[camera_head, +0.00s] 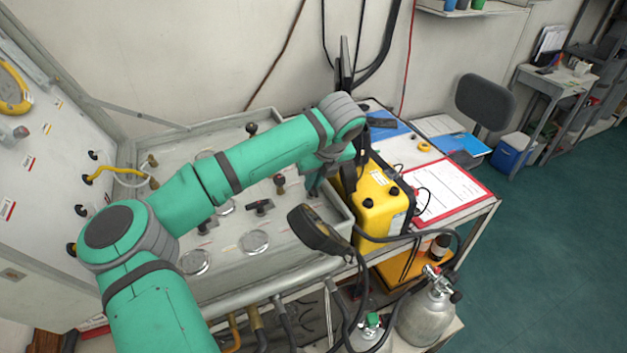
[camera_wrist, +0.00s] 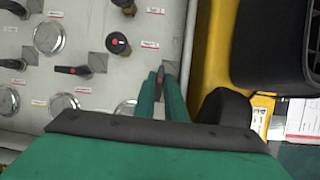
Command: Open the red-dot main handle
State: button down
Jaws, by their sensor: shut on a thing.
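In the wrist view my gripper (camera_wrist: 160,96) points down at the grey panel near its right edge. Its two green fingers are shut on a dark handle with a red mark (camera_wrist: 160,76), which shows as a thin strip between them. In the head view my gripper (camera_head: 315,184) is at the panel's right end, partly behind my own arm, and the held handle is hard to make out there. A dark lever handle (camera_wrist: 74,70) lies crosswise on the panel to the left of the fingers, apart from them. A round dark knob with an orange-red centre (camera_wrist: 116,42) is up and to the left.
Round gauges (camera_head: 255,242) and other handles sit on the panel (camera_head: 225,262). A yellow case (camera_head: 380,212) stands close to the right of my gripper. A black round part on a hose (camera_head: 318,230) hangs in front. Gas cylinders (camera_head: 425,318) stand below.

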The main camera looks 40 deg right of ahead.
jog(key=c, duration=1.8)
grip_release()
jog(key=shift+r, duration=0.1)
jog(key=v, duration=1)
jog(key=shift+s+a+r, duration=0.1)
jog(key=shift+r, duration=0.15)
jog(key=shift+s, duration=0.15)
